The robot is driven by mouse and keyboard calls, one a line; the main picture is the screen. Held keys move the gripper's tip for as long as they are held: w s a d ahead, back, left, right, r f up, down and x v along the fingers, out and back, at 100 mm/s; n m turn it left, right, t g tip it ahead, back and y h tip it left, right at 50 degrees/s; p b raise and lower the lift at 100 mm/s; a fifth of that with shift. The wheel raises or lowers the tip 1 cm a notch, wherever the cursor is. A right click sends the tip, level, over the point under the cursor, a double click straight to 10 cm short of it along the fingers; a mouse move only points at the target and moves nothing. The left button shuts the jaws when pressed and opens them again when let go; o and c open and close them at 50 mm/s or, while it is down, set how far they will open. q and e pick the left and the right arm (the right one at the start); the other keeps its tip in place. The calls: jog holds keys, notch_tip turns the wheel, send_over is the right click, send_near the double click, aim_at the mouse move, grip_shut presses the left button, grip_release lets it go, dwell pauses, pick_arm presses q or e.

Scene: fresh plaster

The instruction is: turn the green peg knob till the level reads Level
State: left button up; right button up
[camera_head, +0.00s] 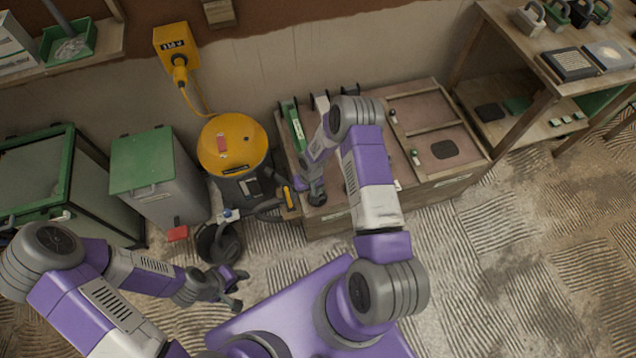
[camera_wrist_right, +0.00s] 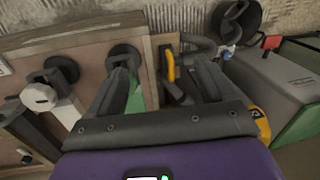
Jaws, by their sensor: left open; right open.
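A green bar (camera_head: 294,125) with a pale patch lies along the left side of the wooden bench top. In the right wrist view a green strip (camera_wrist_right: 136,99) shows beside one finger, below a dark round knob (camera_wrist_right: 123,55). I cannot tell whether this is the green peg knob, and no level reading is legible. My right gripper (camera_head: 303,194) is over the bench's near left corner. In its wrist view the fingers (camera_wrist_right: 160,68) are apart with nothing gripped, one close to the dark knob. My left gripper (camera_head: 236,288) is open and empty over the floor.
The wooden bench (camera_head: 440,187) also holds another dark knob (camera_wrist_right: 62,70) and a white knob (camera_wrist_right: 38,97). A yellow-topped vacuum (camera_head: 235,140), a black bucket (camera_head: 219,243) and a grey bin (camera_head: 165,190) stand left of it. The floor at right is clear.

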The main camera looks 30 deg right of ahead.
jog(key=shift+h, duration=0.9)
jog(key=w+d, duration=0.1)
jog(key=d, duration=0.1)
jog(key=w+d, duration=0.1)
jog(key=d, duration=0.1)
jog(key=w+d, duration=0.2)
jog(key=shift+d, duration=0.3)
jog(key=shift+w+d+f, duration=0.1)
jog(key=shift+d+f, duration=0.05)
jog(key=shift+d, duration=0.15)
notch_tip(320, 180, down, 7)
jog(key=shift+f+b, duration=0.15)
jog(key=shift+b, duration=0.85)
